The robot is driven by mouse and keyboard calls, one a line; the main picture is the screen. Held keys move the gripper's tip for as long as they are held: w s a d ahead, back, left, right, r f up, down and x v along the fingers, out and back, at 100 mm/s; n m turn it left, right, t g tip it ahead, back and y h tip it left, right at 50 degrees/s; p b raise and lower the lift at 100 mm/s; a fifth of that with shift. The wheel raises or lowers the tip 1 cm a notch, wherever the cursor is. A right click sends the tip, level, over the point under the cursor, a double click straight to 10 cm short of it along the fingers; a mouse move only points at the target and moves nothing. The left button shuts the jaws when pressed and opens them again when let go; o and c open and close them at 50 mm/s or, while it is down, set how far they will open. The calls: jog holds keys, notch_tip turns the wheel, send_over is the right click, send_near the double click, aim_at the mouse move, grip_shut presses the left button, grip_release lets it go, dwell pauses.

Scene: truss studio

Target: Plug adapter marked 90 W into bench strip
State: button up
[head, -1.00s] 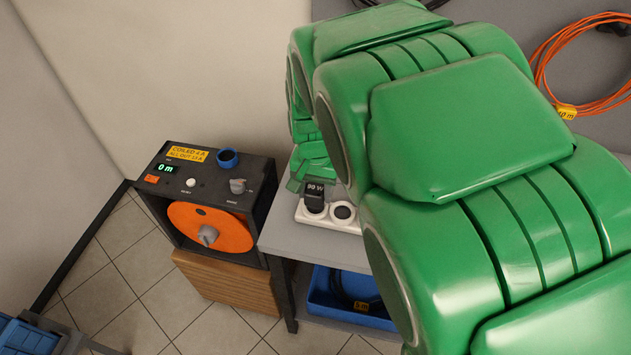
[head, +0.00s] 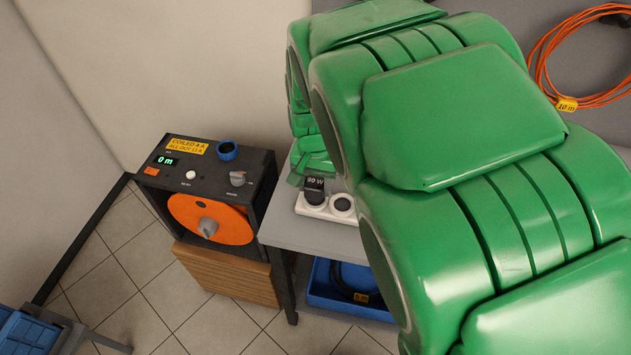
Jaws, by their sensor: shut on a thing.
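The black adapter marked 90 W (head: 314,190) is upright at the left socket of the white bench strip (head: 326,212). Its lower end meets or hovers just over that socket; I cannot tell whether it is fully seated. The strip's right socket is empty. My gripper (head: 311,170) is shut on the adapter from above and behind. Its fingers are mostly hidden by my green arm, which also covers the strip's right end.
The strip lies on a grey bench (head: 290,230). A cable reel unit (head: 208,200) with an orange drum stands to the left on a wooden box (head: 228,275). A blue bin (head: 325,298) is below the bench. An orange cable coil (head: 580,60) lies upper right.

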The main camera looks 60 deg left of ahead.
jog(key=shift+f, duration=0.8)
dwell(0.8)
jog(key=o, duration=1.6)
jog(key=shift+c, duration=0.2)
jog(key=shift+r, duration=0.15)
jog(key=shift+r, duration=4.35)
